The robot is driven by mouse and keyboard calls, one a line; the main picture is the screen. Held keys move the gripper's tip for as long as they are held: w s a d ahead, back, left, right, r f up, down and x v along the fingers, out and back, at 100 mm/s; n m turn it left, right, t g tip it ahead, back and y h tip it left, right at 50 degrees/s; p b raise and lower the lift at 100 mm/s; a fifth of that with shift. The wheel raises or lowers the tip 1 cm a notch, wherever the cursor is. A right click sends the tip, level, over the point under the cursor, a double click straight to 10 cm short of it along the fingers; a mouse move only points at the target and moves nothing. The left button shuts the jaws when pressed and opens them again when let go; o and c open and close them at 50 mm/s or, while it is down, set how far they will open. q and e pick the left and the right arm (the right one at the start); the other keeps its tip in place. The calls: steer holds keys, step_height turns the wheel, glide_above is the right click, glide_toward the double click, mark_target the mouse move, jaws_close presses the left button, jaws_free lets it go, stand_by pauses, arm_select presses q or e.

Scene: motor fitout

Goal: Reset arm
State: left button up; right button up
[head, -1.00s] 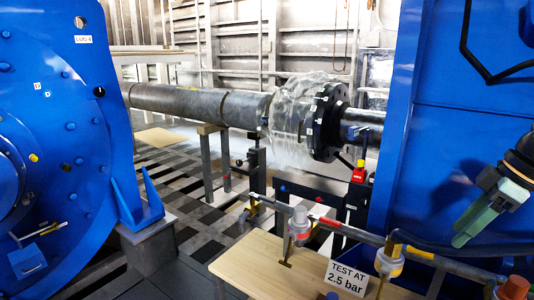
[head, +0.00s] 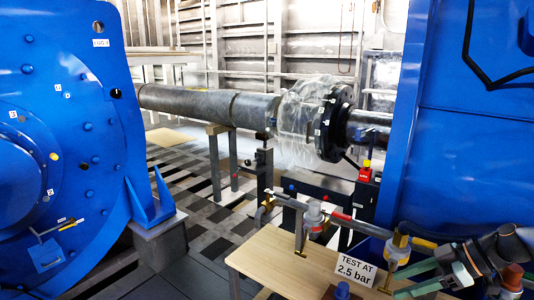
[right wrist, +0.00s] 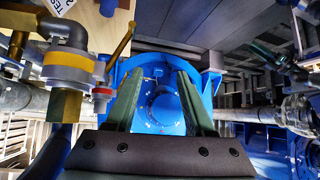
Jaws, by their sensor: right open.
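My right gripper (head: 396,282) is low at the right of the head view, its green fingers pointing left beside the right end of the wooden table. In the right wrist view my right gripper (right wrist: 155,78) has its two fingers well apart, with nothing between them. A blue round motor end (right wrist: 163,105) shows beyond the gap. A yellow-banded valve fitting (right wrist: 70,72) is close on the left of that view; the fingers look clear of it. My left gripper is in neither view.
The wooden table (head: 258,262) carries a "TEST AT 2.5 bar" sign (head: 355,269). A pipe (head: 350,223) with valves runs above it. Blue machines stand left (head: 60,120) and right (head: 460,130). A shaft (head: 200,100) with a wrapped flange spans behind.

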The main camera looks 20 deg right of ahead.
steer(key=s+a+f+m+t+p, duration=0.25)
steer(key=a+f+t, duration=0.35)
steer(key=a+f, duration=0.75)
steer(key=s+a+f+m+g+h+p, duration=0.2)
steer(key=s+a+f+m+h, duration=0.3)
steer(key=s+a+f, duration=0.5)
steer(key=shift+s+a+f+m+g+p, duration=0.25)
steer(key=shift+s+m+g+p, duration=0.1)
steer(key=shift+s+p, duration=0.25)
